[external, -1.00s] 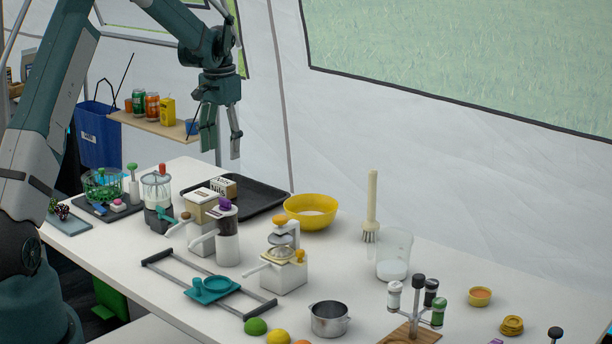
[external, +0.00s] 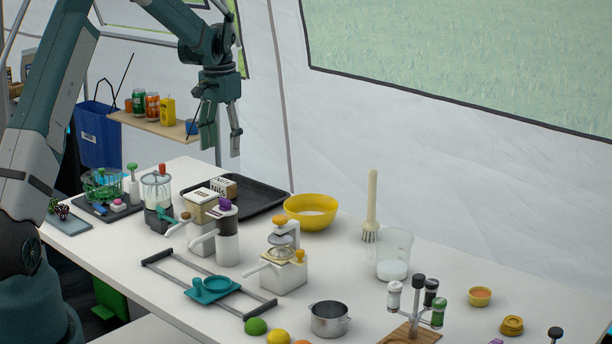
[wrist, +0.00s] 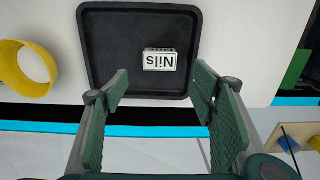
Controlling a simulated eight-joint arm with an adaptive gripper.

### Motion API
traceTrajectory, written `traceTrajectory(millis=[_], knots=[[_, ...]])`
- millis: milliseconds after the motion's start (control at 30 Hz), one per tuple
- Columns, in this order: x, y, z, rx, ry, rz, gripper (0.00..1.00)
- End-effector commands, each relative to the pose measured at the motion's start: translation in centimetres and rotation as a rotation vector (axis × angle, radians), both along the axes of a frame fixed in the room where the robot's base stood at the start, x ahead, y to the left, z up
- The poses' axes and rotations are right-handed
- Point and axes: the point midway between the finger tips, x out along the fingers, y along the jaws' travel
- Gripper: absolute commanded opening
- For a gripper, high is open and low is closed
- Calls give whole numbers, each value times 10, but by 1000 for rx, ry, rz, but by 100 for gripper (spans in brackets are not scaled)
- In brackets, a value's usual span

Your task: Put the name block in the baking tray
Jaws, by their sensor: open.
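In the external view the block (external: 223,186) sits in the tray (external: 262,196) at the back of the table, partly behind a white-and-tan appliance. My gripper (external: 221,150) is open and empty, pointing down above the tray and apart from the block. Its two green fingers (wrist: 160,95) frame the lower edge of the tray in the wrist view.
A yellow bowl (external: 311,211) stands right of the tray; it also shows in the wrist view (wrist: 28,68). Kitchen devices (external: 228,235) crowd the table in front of the tray. A small shelf with cans (external: 152,106) is to the left.

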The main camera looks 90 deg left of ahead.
Motion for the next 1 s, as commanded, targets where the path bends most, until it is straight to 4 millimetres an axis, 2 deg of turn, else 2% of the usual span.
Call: traceTrajectory(millis=[267,467,667,1000], knots=[[1,-1,1,1,-1,-1,57],[18,-16,14,11,-5,-16,57],[56,-55,44,35,-17,-54,57],[130,-154,106,90,-52,-135,57]])
